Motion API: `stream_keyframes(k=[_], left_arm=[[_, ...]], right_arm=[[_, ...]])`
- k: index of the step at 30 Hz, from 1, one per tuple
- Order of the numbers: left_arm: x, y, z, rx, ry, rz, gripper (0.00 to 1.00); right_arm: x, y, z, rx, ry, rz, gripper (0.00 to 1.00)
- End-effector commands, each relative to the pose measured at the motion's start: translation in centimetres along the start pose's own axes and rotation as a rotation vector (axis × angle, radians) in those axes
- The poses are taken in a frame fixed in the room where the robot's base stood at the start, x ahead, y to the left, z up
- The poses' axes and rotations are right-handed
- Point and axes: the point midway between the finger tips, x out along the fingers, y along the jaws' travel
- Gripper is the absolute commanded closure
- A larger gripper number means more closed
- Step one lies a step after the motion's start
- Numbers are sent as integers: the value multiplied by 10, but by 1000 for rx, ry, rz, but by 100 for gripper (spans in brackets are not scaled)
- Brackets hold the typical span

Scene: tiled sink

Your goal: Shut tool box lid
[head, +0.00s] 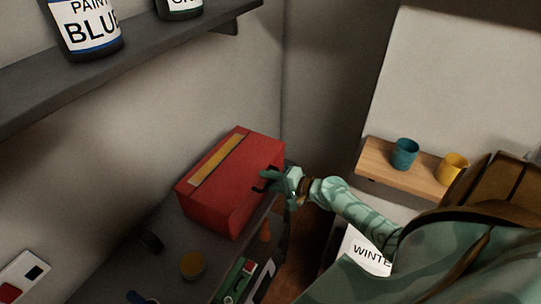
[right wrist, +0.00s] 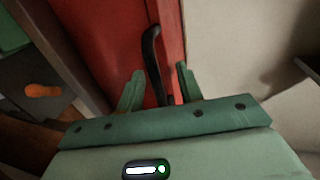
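The red tool box (head: 215,205) stands on a dark worktop against the wall. Its top, with a yellow strip (head: 217,160), appears to lie down over the box; I cannot tell whether it is fully shut. My right gripper (head: 265,181) is at the right side of the box. In the right wrist view its two green fingers (right wrist: 160,72) are apart, with a black curved handle (right wrist: 152,50) between them and the red face (right wrist: 105,30) beyond. I cannot tell whether the fingers touch the handle. My left gripper is not in view.
A dark shelf (head: 130,65) with paint cans (head: 90,30) hangs above left. A round tin (head: 192,264) stands on the worktop in front of the box. A wooden shelf (head: 385,171) with a teal cup (head: 404,154) and a yellow cup (head: 452,168) is at right.

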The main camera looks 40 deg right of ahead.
Motion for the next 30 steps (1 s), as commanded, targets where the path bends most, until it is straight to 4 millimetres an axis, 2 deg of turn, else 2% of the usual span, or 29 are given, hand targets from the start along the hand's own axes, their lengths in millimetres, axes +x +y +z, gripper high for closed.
stream_keyframes(k=[5,30], left_arm=[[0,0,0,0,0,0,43],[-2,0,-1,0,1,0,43]], right_arm=[[-3,0,0,0,0,0,64],[-73,0,0,0,0,1,64]])
